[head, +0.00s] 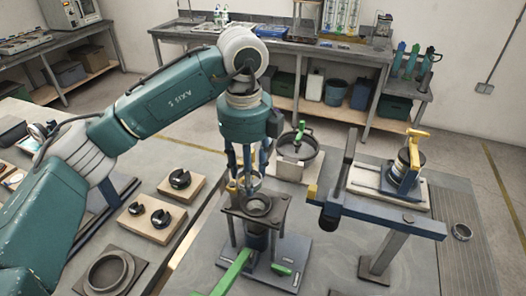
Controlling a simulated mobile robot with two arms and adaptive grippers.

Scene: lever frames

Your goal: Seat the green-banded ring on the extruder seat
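My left gripper (247,182) points straight down over the extruder seat (258,204), a round dark opening in a square plate on a blue body. A small ring (249,184) shows between its fingertips, just above the seat and apparently gripped. The fingers partly hide it, and its band colour is too small to tell. A long green lever (235,272) slopes forward from the extruder's base. My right gripper is not in view.
A blue crossbar on a post (385,212) stands right of the extruder. Behind are a round pan with a green handle (299,150) and a yellow-levered press (407,165). Wooden blocks with black parts (151,221) lie left.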

